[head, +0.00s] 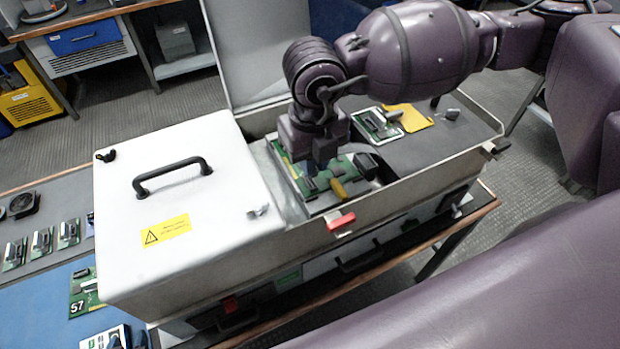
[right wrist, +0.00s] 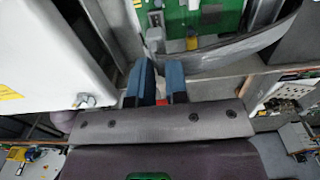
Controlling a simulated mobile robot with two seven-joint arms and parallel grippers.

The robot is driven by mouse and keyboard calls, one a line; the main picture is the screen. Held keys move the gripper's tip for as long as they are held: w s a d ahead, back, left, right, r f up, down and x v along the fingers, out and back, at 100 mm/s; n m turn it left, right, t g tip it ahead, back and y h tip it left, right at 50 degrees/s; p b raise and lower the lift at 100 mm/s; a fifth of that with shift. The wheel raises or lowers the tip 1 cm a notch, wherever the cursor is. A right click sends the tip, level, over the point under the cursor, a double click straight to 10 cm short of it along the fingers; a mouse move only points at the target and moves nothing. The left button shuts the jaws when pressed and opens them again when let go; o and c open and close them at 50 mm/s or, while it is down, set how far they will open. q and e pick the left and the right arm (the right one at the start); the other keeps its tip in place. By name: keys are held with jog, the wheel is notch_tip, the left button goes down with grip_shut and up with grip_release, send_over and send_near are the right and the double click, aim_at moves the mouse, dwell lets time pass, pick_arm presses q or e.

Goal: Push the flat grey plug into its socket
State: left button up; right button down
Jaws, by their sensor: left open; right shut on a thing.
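My right gripper (head: 322,158) reaches down into the open metal case, just over the green circuit board (head: 352,187) with its yellow part. In the right wrist view its two blue-padded fingers (right wrist: 158,85) are close together. A flat grey ribbon (right wrist: 235,52) curves away to the right from behind the fingers. The flat grey plug at its end is between the fingers and mostly hidden. The board also shows in the right wrist view (right wrist: 228,22), beyond the fingers. I cannot make out which part is the socket, or whether the plug touches it. My left gripper is not in view.
A white cabinet with a black handle (head: 172,172) stands directly left of the opening and is close in the right wrist view (right wrist: 60,60). The case's raised front wall carries a red latch (head: 340,222). A small board (head: 378,124) and yellow piece (head: 410,117) lie behind right.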

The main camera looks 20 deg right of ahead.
pick_arm(q)
jog(key=shift+f, duration=0.1)
jog(key=shift+s+f+b, duration=0.3)
jog(key=shift+s+f, duration=0.05)
jog(key=shift+f, duration=0.1)
pick_arm(e)
jog(key=shift+f, duration=0.45)
pick_arm(q)
jog(key=shift+f, duration=0.1)
pick_arm(e)
jog(key=shift+f, duration=0.1)
pick_arm(q)
jog(key=shift+f+b, duration=0.25)
jog(key=shift+b, duration=0.05)
pick_arm(e)
jog(key=shift+f, duration=0.3)
pick_arm(q)
jog(key=shift+w, duration=0.2)
jog(key=shift+s+f+b, duration=0.35)
jog(key=shift+f+b, duration=0.1)
jog(key=shift+f, duration=0.15)
pick_arm(e)
jog(key=shift+f, duration=0.7)
